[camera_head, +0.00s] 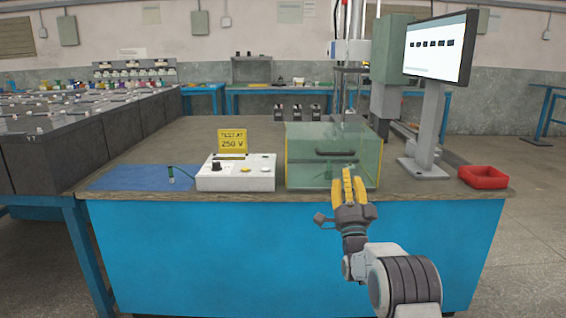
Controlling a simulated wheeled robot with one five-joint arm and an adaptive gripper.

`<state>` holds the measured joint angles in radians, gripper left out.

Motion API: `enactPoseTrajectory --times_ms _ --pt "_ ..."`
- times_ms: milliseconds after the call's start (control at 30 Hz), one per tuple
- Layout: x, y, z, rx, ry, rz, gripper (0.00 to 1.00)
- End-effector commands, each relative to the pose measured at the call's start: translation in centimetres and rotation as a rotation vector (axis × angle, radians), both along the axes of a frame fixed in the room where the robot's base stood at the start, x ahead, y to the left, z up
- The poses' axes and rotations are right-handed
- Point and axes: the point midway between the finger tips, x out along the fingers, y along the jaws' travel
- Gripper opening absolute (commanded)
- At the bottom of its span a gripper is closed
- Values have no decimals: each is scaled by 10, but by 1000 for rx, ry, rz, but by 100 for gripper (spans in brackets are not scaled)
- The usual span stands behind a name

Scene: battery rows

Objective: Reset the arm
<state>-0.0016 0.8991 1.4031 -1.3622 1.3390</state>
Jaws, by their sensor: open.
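My gripper (351,178) has yellow fingers and a dark grey body. It is open and shows nothing between its fingers. My arm reaches up from the lower right, and the gripper stands in front of the blue workbench (270,255). In the picture its fingertips overlap the lower right part of a green see-through box (304,152) with a dark handle. I cannot tell whether they touch the box.
On the bench stand a white tester (236,181) with knobs, a yellow "TEST AT 250 V" sign (232,141), a blue mat (125,180), a monitor (440,48) and a red tray (483,176). Dark battery rows (110,135) fill the left.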

Motion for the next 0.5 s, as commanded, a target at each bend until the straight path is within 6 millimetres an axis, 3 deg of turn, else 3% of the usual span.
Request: enactPoseTrajectory --times_ms 33,267,367,500 --pt "-1 0 28 -28 43 -20 36" --pt "-21 -1 100 -245 368 -118 36" --pt "-44 -1 122 -362 526 -139 36" --pt "-92 -1 145 -539 740 -141 36"
